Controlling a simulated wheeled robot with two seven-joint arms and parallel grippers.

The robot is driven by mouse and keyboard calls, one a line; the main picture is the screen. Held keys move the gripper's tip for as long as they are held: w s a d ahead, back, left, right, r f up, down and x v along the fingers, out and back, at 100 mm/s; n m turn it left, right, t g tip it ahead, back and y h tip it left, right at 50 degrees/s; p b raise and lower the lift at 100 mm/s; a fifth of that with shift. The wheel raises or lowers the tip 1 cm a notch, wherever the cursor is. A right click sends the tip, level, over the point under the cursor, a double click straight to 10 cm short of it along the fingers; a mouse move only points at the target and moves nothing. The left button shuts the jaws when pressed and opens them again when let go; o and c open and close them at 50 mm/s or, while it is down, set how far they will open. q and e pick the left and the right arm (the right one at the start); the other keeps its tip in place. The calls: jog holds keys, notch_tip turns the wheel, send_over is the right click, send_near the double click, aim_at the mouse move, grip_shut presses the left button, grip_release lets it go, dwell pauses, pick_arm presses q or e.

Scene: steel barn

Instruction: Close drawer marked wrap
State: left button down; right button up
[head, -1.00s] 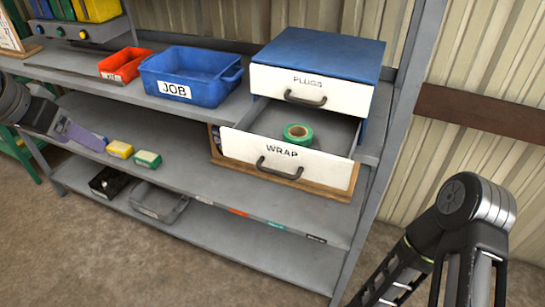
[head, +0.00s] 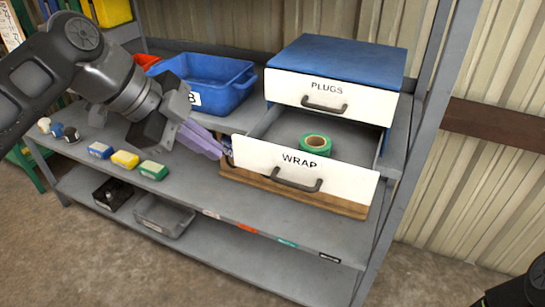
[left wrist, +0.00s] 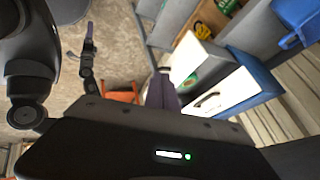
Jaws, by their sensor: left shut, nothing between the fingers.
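The drawer marked WRAP (head: 268,160) is pulled out below the shut drawer marked PLUGS (head: 345,100) in the blue-topped cabinet (head: 340,58). A green roll of tape (head: 316,145) lies inside the open drawer. My left gripper (head: 222,152) is shut and empty, its purple fingers close to the left end of the WRAP front. I cannot tell whether they touch it. In the left wrist view the shut fingers (left wrist: 162,92) point toward the drawer front (left wrist: 187,62). My right gripper is out of the head view; an arm in the left wrist view shows a purple tip (left wrist: 89,38).
A blue bin (head: 215,82) stands left of the cabinet. Yellow (head: 125,159), blue and green blocks lie on the shelf below. A black tray (head: 112,193) and grey tray (head: 163,215) sit lower. A grey upright post (head: 405,150) stands right of the cabinet.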

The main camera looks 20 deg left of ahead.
pick_arm(q)
jog(key=shift+s+m, duration=0.1)
jog(key=shift+m, duration=0.2)
jog(key=p, duration=0.2)
send_near(268, 170)
jog(key=f, duration=0.1)
jog(key=d+f, duration=0.2)
jog(key=shift+w+f, duration=0.3)
jog(key=shift+w, duration=0.65)
